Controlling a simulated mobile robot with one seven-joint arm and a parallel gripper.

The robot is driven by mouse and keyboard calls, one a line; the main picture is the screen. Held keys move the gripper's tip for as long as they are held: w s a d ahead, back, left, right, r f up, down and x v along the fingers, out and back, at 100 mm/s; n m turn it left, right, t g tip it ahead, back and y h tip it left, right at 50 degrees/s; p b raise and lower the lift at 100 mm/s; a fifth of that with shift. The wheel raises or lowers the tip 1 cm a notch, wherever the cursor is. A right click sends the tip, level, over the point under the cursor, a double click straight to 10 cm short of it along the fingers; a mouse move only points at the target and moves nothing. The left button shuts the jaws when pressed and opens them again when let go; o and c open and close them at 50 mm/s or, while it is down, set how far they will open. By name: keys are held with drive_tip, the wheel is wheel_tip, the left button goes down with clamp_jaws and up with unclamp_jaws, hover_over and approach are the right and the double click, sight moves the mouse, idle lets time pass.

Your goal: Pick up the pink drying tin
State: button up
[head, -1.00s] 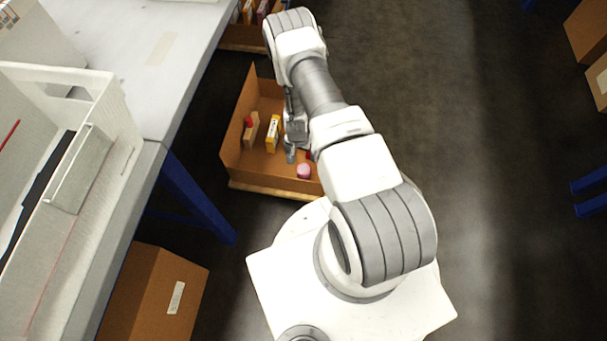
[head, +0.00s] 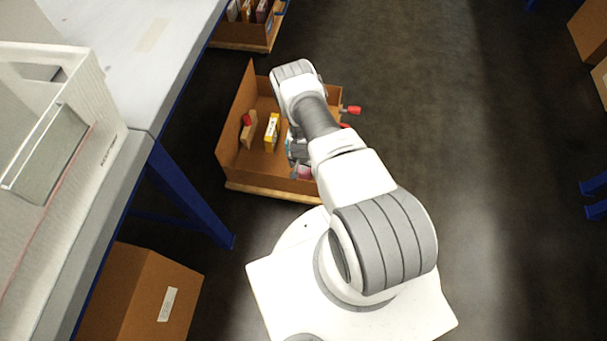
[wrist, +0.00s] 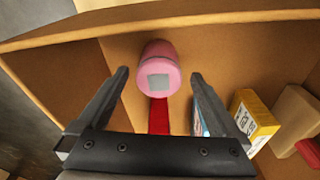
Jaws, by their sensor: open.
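The pink drying tin (wrist: 160,72) stands in the open cardboard box (head: 240,172), near the box wall, with a grey square on it in the wrist view. In the head view the tin (head: 304,172) is partly hidden by my gripper (head: 296,168). My gripper is open in the wrist view (wrist: 158,88), with one finger on each side of the tin's near end. The fingers look apart from the tin, and nothing is held.
A red item (wrist: 158,115) lies beside the tin. A blue-and-white item (wrist: 205,108) is close to the right finger. A yellow box (wrist: 250,118) and a tan block (wrist: 294,112) stand farther right. A table (head: 150,70) is left of the box.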

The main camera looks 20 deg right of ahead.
drive_tip(key=f, duration=0.2)
drive_tip(key=f+b, duration=0.1)
drive_tip(key=f, duration=0.1)
drive_tip(key=shift+w+d+b, duration=0.1)
drive_tip(key=shift+d+b, duration=0.1)
drive_tip(key=shift+b, duration=0.1)
drive_tip(key=shift+r, duration=0.1)
drive_tip(key=c, duration=1.5)
